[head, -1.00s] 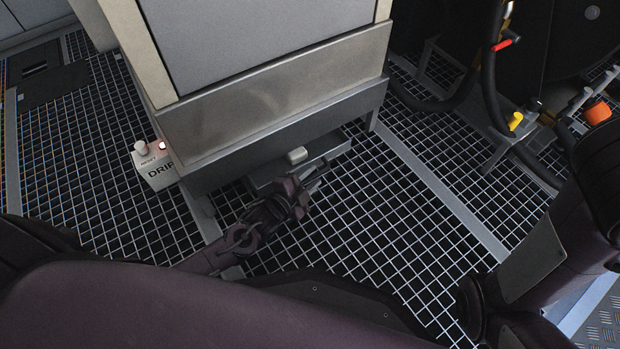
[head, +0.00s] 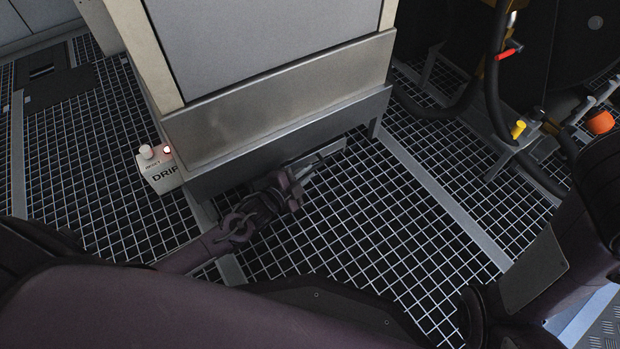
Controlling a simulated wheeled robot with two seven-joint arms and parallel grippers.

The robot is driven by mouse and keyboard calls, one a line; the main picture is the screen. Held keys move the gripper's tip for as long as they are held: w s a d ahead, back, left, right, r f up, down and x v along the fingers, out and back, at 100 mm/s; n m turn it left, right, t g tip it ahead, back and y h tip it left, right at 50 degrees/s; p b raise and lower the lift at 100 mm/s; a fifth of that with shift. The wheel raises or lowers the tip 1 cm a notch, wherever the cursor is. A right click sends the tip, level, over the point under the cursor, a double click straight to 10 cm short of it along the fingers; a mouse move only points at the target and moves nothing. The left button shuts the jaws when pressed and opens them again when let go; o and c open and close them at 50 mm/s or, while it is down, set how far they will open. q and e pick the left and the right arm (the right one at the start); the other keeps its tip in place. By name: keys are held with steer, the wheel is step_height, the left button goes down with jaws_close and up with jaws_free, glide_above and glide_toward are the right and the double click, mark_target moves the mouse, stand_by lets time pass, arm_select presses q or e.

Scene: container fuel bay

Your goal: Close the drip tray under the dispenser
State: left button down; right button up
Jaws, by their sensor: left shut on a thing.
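The dispenser (head: 285,95) is a tall grey cabinet with a metal skirt at its base, standing on the floor grating. The drip tray (head: 322,156) is a low grey metal tray under it. Only a narrow strip of its front shows past the skirt's lower edge. My left gripper (head: 292,184) is at the front of the tray, low over the grating, and is shut on the tray's front. The exact grip point and the tray's handle are hidden behind the gripper. My right arm shows at the right edge, but its gripper is out of view.
A white box marked DRIP (head: 162,172), with a knob and a lit red lamp, stands left of the dispenser's base. Black hoses (head: 495,95) and a yellow-topped fitting (head: 517,130) are at the right. The grating (head: 370,235) in front is clear.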

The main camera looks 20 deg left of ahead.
arm_select(q)
steer(key=shift+w+a+r, duration=0.1)
steer(key=shift+w+a, duration=0.1)
steer(key=shift+a, duration=0.1)
steer(key=c, duration=1.5)
jaws_free()
steer(key=shift+s, duration=0.1)
steer(key=shift+s+r+p, duration=0.15)
steer(key=shift+s+p, duration=0.15)
steer(key=shift+p, duration=0.1)
steer(key=p+v, duration=0.4)
steer(key=v, duration=0.3)
